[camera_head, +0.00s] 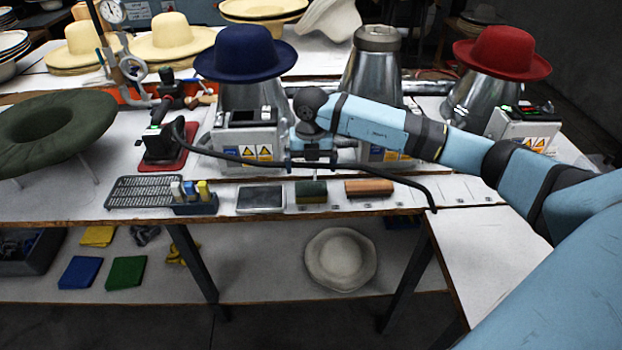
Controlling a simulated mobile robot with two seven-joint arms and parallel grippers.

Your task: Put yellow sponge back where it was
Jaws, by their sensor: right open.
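A small sponge-like block (311,197), dark green on top with a yellowish lower edge, lies near the front edge of the workbench; I cannot tell for certain whether it is the yellow sponge. My right gripper (311,166) is above and just behind this block, open, with nothing visible between its fingers. A small yellow piece (203,190) stands in a blue holder (196,209) to the left. A folded yellow cloth-like item (98,236) lies on the lower shelf. My left gripper is not in view.
A metal tray (261,200) and an orange-brown block (369,187) flank the green block. Behind are presses with a blue hat (245,54) and a red hat (502,51). A black curved hose (398,180) crosses the bench front. A pale hat (340,258) lies on the shelf.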

